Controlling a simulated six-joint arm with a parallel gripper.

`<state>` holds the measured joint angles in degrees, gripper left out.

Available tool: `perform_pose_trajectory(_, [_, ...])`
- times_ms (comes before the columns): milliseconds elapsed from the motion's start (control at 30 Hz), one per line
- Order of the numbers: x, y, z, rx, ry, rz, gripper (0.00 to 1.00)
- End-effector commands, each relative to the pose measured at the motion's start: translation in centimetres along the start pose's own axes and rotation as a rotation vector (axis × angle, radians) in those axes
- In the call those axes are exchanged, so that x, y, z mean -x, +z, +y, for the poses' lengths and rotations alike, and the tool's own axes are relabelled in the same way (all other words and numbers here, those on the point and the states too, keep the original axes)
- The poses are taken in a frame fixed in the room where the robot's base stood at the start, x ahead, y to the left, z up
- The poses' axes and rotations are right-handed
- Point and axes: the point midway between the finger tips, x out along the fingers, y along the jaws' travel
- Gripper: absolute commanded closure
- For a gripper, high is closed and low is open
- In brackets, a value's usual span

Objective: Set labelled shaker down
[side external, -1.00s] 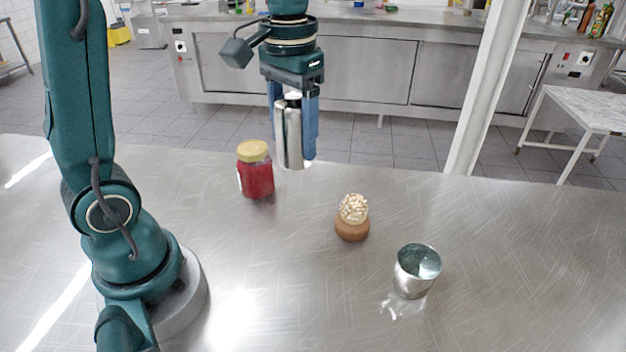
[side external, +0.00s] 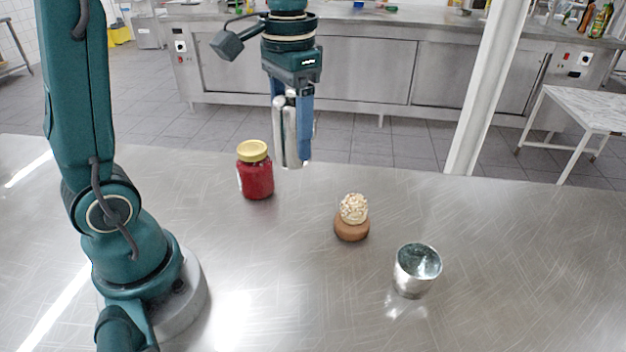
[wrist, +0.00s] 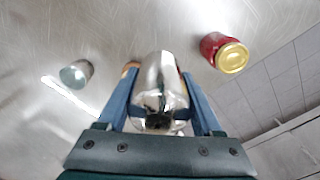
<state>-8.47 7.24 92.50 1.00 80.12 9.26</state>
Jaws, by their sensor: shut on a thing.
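A shiny silver shaker (side external: 290,132) is held upright between the blue fingers of my gripper (side external: 292,125), near the far edge of the table. The gripper is shut on it. In the wrist view the shaker (wrist: 160,85) fills the space between the two fingers (wrist: 160,100). No label shows on the sides I see. Whether its base touches the steel table (side external: 480,230) or hangs above it, I cannot tell for sure; it appears raised.
A red jar with a yellow lid (side external: 255,172) stands left of the shaker. A brown cupcake-like thing with a pale nubbly top (side external: 351,220) and a metal cup (side external: 415,272) stand nearer the camera to the right. The table's right side is clear.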

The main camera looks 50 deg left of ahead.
Motion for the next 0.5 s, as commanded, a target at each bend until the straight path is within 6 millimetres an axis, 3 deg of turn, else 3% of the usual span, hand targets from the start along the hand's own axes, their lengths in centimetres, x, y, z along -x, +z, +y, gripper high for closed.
perform_pose_trajectory(133, [0.3, -0.6, -0.1, -0.123, 0.004, 0.004, 0.97])
perform_pose_trajectory(267, [0.1, -2.5, 1.1, -0.388, 0.009, 0.004, 0.97])
perform_pose_trajectory(500, [-2.3, -6.0, 7.5, -0.988, 0.017, 0.004, 0.97])
